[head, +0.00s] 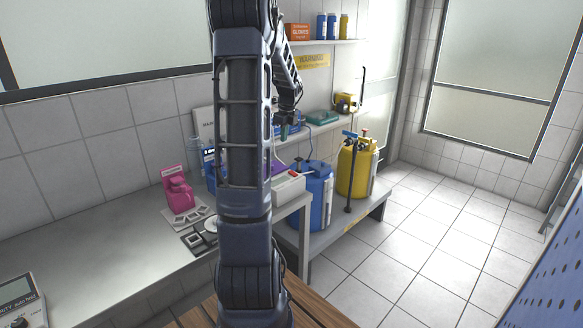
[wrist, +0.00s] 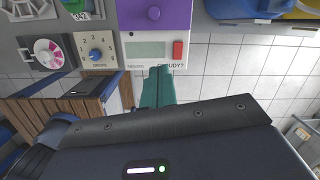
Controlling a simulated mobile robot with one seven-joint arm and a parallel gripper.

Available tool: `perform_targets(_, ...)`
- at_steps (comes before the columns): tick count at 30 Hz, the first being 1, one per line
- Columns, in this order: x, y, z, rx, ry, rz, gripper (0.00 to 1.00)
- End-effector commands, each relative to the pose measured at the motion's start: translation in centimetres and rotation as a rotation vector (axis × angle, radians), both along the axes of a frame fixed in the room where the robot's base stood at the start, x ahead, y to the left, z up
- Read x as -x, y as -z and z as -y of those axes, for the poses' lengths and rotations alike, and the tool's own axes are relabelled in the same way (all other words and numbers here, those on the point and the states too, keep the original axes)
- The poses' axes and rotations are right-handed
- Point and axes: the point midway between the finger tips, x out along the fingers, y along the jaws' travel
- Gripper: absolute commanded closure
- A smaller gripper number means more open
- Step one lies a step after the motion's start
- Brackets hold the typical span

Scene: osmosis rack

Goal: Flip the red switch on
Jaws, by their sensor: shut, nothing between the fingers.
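The red switch (wrist: 178,50) is a small upright rocker on the front of a pale box-shaped device (wrist: 135,38), right of its grey display (wrist: 146,50). In the head view the device (head: 289,187) stands at the right end of the counter, with the red switch (head: 293,173) on its top. My gripper (wrist: 160,72) has teal fingers, pressed together and empty. In the wrist view the fingertips lie just below the device's lower edge, slightly left of the switch. In the head view my gripper (head: 284,132) hangs above the device, apart from it. Which way the switch is set is unclear.
A purple block (wrist: 155,14) adjoins the device, and a numbered dial (wrist: 96,53) is left of it. Blue (head: 314,195) and yellow (head: 356,168) containers stand on the low shelf to the right. A pink object (head: 178,193) is on the counter. The tiled floor at right is clear.

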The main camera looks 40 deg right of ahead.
Motion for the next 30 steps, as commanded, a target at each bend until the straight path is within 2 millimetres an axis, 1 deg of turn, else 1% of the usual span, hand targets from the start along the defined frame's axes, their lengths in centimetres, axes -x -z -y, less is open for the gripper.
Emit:
perform_targets(1,0.5,0.8,1.6,-0.013,0.064,-0.007,1.00)
perform_targets(3,1.0,1.5,3.0,-0.023,0.135,-0.010,1.00)
perform_targets(7,1.5,2.2,4.4,-0.034,0.207,-0.015,1.00)
perform_targets(11,1.5,2.9,4.7,-0.038,0.221,-0.017,1.00)
perform_targets(14,1.4,4.0,4.6,-0.039,0.220,-0.018,1.00)
perform_targets(30,0.2,13.1,4.6,-0.038,0.219,-0.018,1.00)
